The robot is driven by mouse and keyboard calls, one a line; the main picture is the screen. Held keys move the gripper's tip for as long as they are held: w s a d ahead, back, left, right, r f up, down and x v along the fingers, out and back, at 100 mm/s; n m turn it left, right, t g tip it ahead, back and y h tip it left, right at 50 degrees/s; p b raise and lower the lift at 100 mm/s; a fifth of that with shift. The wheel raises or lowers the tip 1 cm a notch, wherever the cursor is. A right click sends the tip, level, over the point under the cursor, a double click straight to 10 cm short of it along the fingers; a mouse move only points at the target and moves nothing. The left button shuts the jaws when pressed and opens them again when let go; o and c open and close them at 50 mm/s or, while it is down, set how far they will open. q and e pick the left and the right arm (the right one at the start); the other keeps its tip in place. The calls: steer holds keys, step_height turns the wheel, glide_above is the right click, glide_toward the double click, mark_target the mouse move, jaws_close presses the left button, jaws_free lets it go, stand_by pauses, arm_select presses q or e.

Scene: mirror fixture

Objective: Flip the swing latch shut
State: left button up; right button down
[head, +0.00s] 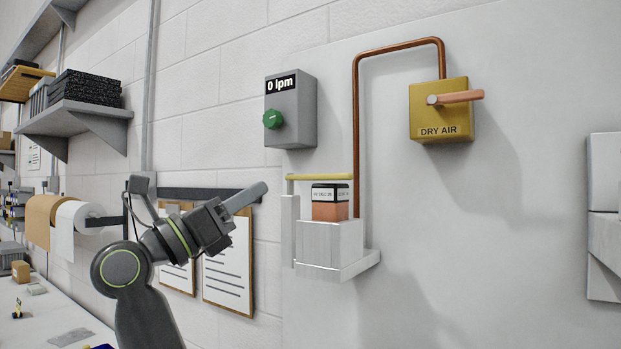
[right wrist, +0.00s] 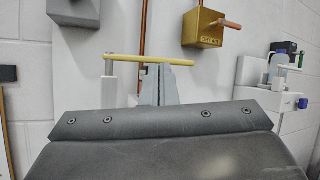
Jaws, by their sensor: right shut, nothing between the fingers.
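A white fixture (head: 330,243) on the wall holds a small orange mirror block (head: 330,210) with a black, labelled top. A yellow bar (head: 320,177), which looks like the swing latch, lies level above the block, on a white post (head: 290,225) at the fixture's left. It also shows in the right wrist view (right wrist: 150,59), running across just beyond my fingertips. My right gripper (head: 256,192) is shut and empty, left of the fixture in the head view, pointing up and right. Contact with the bar cannot be told. My left gripper is not in view.
A copper pipe (head: 356,130) runs behind the fixture up to a yellow DRY AIR valve (head: 438,112). A grey flow box (head: 291,110) reading 0 lpm is above. Clipboards (head: 228,270) and paper rolls (head: 68,228) hang at left.

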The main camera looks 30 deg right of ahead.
mark_target(327, 176)
steer(key=s+a+r+m+t+y, duration=0.1)
steer(key=s+a+r+y, duration=0.2)
steer(key=s+a+y, duration=0.15)
steer(key=shift+y, duration=0.55)
steer(key=w+d+p, duration=0.1)
steer(key=d, duration=0.3)
steer(key=d+p, duration=0.2)
steer(key=d, duration=0.3)
steer(key=w+d+p, duration=0.1)
steer(key=d+p, duration=0.1)
steer(key=d, duration=0.2)
steer(key=shift+w+d+r, duration=0.15)
steer(key=shift+w+d, duration=0.15)
steer(key=shift+d, duration=0.05)
steer(key=shift+d+p, duration=0.3)
steer(key=shift+d, duration=0.1)
steer(key=shift+d, duration=0.6)
